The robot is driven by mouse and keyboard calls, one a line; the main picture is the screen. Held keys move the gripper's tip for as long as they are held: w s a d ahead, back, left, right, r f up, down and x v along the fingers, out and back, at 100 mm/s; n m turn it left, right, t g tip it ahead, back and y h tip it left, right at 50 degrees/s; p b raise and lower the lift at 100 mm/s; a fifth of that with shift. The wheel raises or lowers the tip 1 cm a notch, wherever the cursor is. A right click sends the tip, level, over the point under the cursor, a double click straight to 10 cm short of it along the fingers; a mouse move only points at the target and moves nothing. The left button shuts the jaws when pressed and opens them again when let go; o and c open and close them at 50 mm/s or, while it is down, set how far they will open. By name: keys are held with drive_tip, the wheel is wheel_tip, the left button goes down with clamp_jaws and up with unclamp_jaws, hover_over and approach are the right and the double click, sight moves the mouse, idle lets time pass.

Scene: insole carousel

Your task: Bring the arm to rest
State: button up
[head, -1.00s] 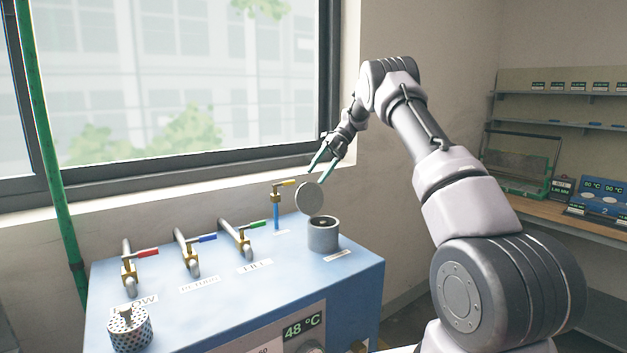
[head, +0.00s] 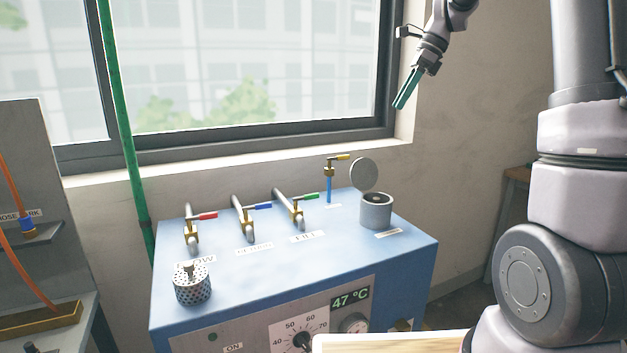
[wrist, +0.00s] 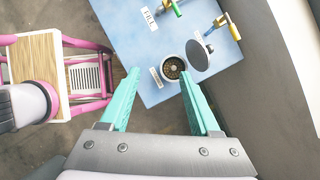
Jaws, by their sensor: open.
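My gripper (head: 407,88) is raised in front of the wall by the window's right edge, above and to the right of the blue machine (head: 290,262). Its teal fingers point down and left. In the wrist view the fingers (wrist: 160,95) are wide apart with nothing between them. Below them is the machine's grey cylindrical port (head: 376,211), with its round lid (head: 363,175) tilted up.
Red-, blue- and green-handled valves (head: 250,218) and a yellow-handled valve (head: 330,175) stand on the machine. A perforated canister (head: 192,284) is at its front left. A green pipe (head: 122,110) crosses the window. A pink-framed cart (wrist: 88,75) with a wooden top is in the wrist view.

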drive_tip(key=s+d+n+t+h, duration=0.2)
drive_tip(key=s+n+t, duration=0.5)
drive_tip(key=s+n, duration=0.8)
drive_tip(key=s+f+h, duration=0.1)
drive_tip(key=s, duration=1)
drive_tip(key=shift+n, duration=0.4)
drive_tip(key=shift+w+d, duration=0.1)
